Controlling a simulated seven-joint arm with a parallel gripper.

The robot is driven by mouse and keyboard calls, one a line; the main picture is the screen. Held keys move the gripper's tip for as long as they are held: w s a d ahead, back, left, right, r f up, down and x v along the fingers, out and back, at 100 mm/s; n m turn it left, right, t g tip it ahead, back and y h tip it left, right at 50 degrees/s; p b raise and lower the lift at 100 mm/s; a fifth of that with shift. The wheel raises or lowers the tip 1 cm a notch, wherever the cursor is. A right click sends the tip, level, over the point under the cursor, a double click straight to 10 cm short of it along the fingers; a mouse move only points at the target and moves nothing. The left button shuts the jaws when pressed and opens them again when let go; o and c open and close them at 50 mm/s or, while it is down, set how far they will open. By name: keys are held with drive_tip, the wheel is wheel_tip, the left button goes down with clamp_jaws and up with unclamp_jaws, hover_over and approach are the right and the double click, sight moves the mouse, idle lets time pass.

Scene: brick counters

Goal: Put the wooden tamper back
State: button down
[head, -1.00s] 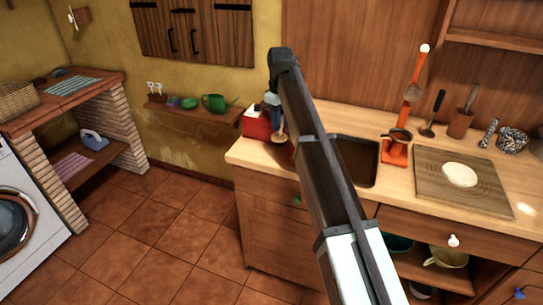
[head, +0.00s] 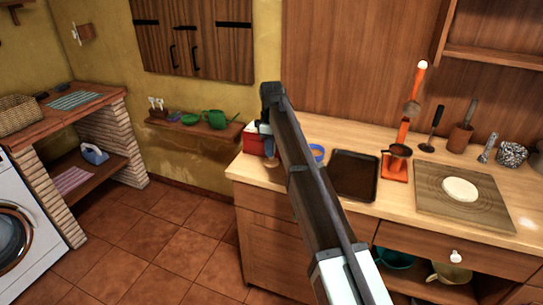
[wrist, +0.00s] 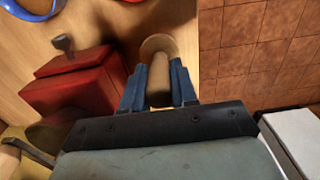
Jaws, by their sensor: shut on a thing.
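My gripper (wrist: 158,88) is shut on the wooden tamper (wrist: 158,46). Its two blue fingers lie on either side of the tamper's light wooden shaft, and the wide round end points away from the gripper. In the head view my gripper (head: 265,128) is over the left end of the counter, partly hidden by my arm. A little of the tamper (head: 271,160) shows below it. A red box (wrist: 75,88) with a small knob stands close to the left of the gripper in the wrist view. It also shows in the head view (head: 252,140).
A blue round item (head: 317,152) and a dark tray (head: 354,176) lie right of my arm on the counter (head: 395,205). An orange lever press (head: 396,165) and a board (head: 432,202) with dough are further right. The counter's left edge is close to the gripper.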

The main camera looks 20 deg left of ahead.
drive_tip(key=shift+f, duration=1.65)
drive_tip(key=shift+f, duration=0.1)
drive_tip(key=c, duration=0.9)
unclamp_jaws()
wheel_tip(320, 180, up, 12)
drive_tip(key=shift+r, duration=0.15)
